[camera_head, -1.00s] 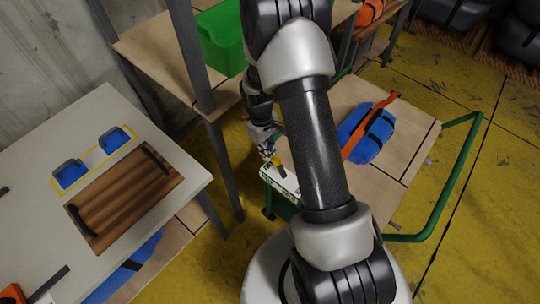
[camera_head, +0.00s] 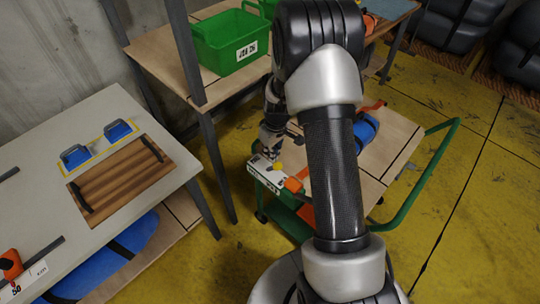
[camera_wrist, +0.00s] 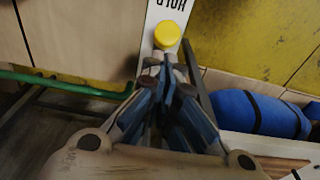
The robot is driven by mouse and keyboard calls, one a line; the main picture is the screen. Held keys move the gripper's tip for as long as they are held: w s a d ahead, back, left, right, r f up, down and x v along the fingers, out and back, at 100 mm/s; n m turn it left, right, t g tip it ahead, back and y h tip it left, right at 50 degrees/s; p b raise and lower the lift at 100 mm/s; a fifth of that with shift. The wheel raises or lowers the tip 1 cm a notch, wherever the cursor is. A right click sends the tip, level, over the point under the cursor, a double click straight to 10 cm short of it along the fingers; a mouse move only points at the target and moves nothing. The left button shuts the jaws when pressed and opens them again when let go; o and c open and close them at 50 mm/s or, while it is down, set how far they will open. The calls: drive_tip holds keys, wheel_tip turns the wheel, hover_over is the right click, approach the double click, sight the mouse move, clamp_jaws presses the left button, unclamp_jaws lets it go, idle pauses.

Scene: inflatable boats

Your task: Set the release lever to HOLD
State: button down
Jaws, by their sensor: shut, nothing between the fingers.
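The release lever shows by its round yellow knob (camera_wrist: 167,35) in the wrist view; its stem is mostly hidden. It sits over a white label panel (camera_wrist: 155,17) where the word HOLD reads upside down beside the knob, partly cut by the frame's top edge. My gripper (camera_wrist: 166,66) is shut and empty, its fingertips close to the knob; I cannot tell whether they touch. In the head view the yellow knob (camera_head: 279,167) is just below my gripper (camera_head: 270,157), above the white panel (camera_head: 264,178) at the cart's end.
The green-framed cart (camera_head: 443,165) carries a blue bundle (camera_head: 367,130). An orange part (camera_head: 293,184) lies beside the panel. A shelf with a green bin (camera_head: 228,42) stands behind, and a pale table (camera_head: 60,216) with a wooden board (camera_head: 118,180) is at left.

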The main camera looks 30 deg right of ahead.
drive_tip(key=shift+s+d+f+b, duration=0.15)
drive_tip(key=shift+s+d+b, duration=0.1)
drive_tip(key=shift+s, duration=0.35)
drive_tip(key=shift+s+d+f+b, duration=0.15)
drive_tip(key=shift+s+d, duration=0.1)
drive_tip(key=shift+s, duration=0.35)
